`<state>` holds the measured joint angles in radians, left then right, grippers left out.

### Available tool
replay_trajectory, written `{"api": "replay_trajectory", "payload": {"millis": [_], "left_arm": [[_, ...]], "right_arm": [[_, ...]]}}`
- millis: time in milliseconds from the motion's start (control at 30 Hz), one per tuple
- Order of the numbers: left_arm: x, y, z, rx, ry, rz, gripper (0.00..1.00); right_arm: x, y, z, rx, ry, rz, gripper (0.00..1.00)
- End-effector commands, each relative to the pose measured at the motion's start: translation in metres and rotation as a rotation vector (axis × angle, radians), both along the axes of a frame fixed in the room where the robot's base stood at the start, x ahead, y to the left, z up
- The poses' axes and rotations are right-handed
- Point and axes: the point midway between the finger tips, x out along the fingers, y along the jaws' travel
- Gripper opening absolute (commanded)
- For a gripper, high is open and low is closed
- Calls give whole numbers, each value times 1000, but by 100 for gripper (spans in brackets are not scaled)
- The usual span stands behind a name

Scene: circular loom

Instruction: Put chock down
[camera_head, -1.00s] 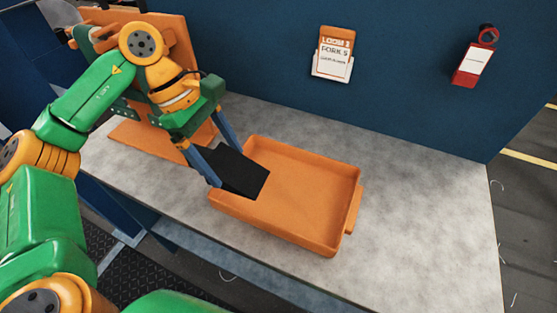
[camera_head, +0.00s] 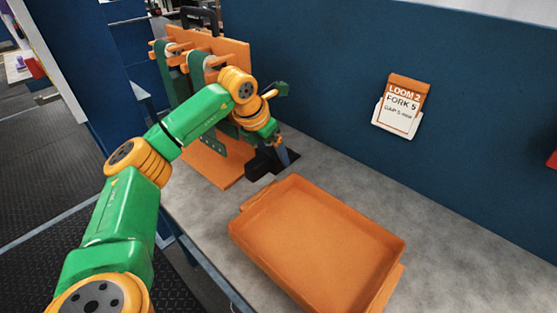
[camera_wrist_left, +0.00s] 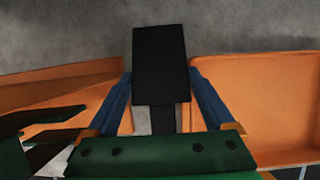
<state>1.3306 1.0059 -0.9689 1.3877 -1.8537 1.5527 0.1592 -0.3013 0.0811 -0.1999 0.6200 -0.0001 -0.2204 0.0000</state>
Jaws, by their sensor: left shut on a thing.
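The black chock (camera_head: 259,168) is a dark block at the worktop, in the gap between the orange stand's base and the orange tray. My left gripper (camera_head: 277,155) is shut on it, with its blue fingers pointing down. In the left wrist view the chock (camera_wrist_left: 160,65) lies between the two blue fingers (camera_wrist_left: 162,100), with grey worktop beyond it. I cannot tell whether its underside touches the worktop. My right gripper is not in view.
The empty orange tray (camera_head: 250,235) lies to the right of the chock. The orange stand (camera_head: 232,52) with green brackets rises behind and left. A blue wall with a "LOOM 2 FORK 5" card (camera_head: 398,107) borders the back. Bare grey worktop (camera_head: 345,172) runs along the wall.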

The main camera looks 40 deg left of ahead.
Motion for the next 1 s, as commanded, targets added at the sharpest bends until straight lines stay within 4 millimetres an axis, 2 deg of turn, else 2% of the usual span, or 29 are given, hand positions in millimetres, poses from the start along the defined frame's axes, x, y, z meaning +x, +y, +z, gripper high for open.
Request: {"api": "replay_trajectory", "payload": {"millis": [100, 267, 433, 733, 767, 800, 1000], "left_arm": [[14, 4, -16, -3, 0, 1, 0], [25, 8, -31, -2, 0, 0, 0], [24, 9, -59, 0, 1, -1, 0], [25, 8, -64, -2, -3, -2, 0], [25, 8, -65, -2, -2, -2, 90], [25, 8, -64, -2, -2, -2, 100], [25, 8, -64, -2, -2, -2, 100]], "right_arm": [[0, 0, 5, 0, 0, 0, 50], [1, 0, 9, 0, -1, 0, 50], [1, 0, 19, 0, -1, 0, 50], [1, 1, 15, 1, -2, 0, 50], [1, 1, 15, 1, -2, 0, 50], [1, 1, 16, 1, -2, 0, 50], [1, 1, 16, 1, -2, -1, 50]]}}
